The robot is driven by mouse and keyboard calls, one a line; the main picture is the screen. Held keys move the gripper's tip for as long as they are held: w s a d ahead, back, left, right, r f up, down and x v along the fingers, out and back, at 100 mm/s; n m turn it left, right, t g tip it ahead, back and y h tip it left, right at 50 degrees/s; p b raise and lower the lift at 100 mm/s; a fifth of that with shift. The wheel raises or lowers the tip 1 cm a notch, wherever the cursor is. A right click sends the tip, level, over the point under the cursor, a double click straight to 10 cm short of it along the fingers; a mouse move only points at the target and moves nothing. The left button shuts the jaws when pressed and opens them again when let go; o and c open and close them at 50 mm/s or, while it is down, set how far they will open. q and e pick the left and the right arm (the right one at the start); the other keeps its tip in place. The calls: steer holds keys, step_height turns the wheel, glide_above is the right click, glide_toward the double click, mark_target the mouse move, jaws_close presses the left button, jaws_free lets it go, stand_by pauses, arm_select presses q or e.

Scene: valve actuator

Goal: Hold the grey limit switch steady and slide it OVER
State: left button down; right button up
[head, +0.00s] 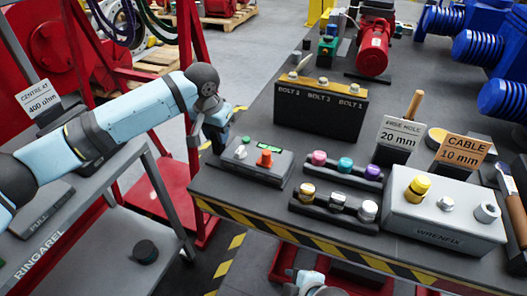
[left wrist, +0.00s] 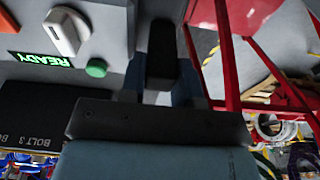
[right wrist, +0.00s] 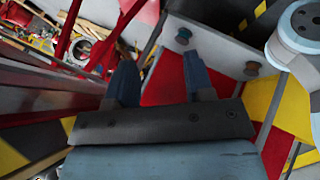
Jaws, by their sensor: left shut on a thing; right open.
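My left gripper (head: 216,142) is at the left edge of the dark bench, beside a grey control box (head: 262,165) with a green display. In the left wrist view my left gripper (left wrist: 162,72) is shut on a dark block (left wrist: 166,45) between its blue fingers. I cannot tell whether this block is the grey limit switch. The box's READY display (left wrist: 40,60), white knob and green button show beside it. In the right wrist view my right gripper (right wrist: 158,72) is open and empty, below bench level. No other clearly identifiable limit switch shows.
The bench (head: 225,188) has a striped front edge. It carries a black bolt rack (head: 318,118), holders with coloured caps, a grey WRENFIX box (head: 425,232) and label plates. A grey side table (head: 110,180) and red frame posts stand at left.

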steer(key=w+a+r+n+t+h, duration=0.1)
steer(key=w+a+r+n, duration=0.1)
steer(key=r+n, duration=0.3)
steer(key=w+a+r+n+t+h, duration=0.1)
steer(key=w+a+r+n+h, duration=0.1)
steer(key=r+n, duration=0.4)
steer(key=w+a+r+n+t+h, duration=0.1)
steer(key=w+a+r+n+h, duration=0.1)
steer(key=n, duration=0.7)
steer(key=shift+w+a+r, duration=0.4)
steer(key=shift+a+r, duration=0.25)
steer(key=shift+r, duration=0.2)
steer(key=shift+w+a+r, duration=0.35)
steer(key=shift+a+r, duration=0.25)
steer(key=shift+r, duration=0.2)
steer(key=m+t+h, duration=0.2)
steer(key=m+t, duration=0.1)
steer(key=t, duration=0.1)
glide_toward(266, 156)
steer(key=x, duration=1.1)
steer(key=shift+w+f, duration=0.1)
steer(key=shift+c, duration=0.2)
